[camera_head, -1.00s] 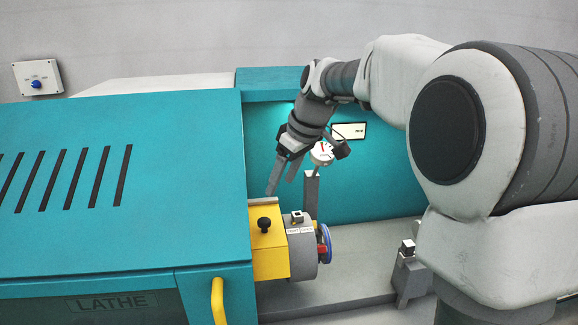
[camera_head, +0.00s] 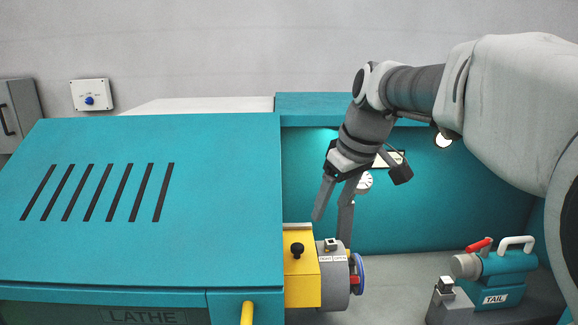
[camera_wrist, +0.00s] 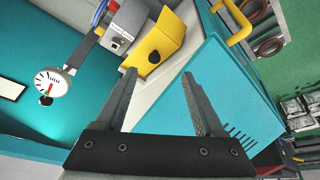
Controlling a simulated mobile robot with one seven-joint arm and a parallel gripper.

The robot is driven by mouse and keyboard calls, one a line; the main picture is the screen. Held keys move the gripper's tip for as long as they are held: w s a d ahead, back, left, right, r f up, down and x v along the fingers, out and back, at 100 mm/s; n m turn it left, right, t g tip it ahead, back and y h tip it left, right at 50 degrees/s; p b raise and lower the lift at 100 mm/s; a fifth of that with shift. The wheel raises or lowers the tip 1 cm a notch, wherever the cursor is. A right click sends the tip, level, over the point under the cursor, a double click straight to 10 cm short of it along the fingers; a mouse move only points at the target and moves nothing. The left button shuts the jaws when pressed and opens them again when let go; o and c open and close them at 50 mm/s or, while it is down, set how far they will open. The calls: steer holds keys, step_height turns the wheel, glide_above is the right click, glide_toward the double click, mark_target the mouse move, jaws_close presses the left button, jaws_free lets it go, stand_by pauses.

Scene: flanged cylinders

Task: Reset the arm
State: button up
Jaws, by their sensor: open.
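My gripper (camera_head: 335,200) is open and empty in the head view, pointing down above the yellow block of the lathe's headstock. Its two fingers also show spread apart in the wrist view (camera_wrist: 163,95), with nothing between them. The yellow block (camera_head: 301,278) with a black knob and the grey chuck (camera_head: 334,284) with a blue ring lie below the fingers, apart from them. In the wrist view the yellow block (camera_wrist: 160,45) is beyond the fingertips. My arm reaches in from the right.
The teal lathe cover (camera_head: 100,220) fills the left, with a yellow handle (camera_head: 247,313) below. A dial gauge (camera_head: 365,182) stands behind my gripper. The tailstock (camera_head: 505,270) is at right. A switch box (camera_head: 90,95) hangs on the wall.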

steer(key=s+d+f+m+t+h, duration=0.1)
steer(key=s+d+f+m, duration=0.1)
steer(key=s, duration=0.9)
steer(key=s+d+f+m+t+h, duration=0.1)
steer(key=s+f+m, duration=0.4)
steer(key=s, duration=0.6)
steer(key=shift+d+f, duration=0.4)
steer(key=shift+f, duration=0.3)
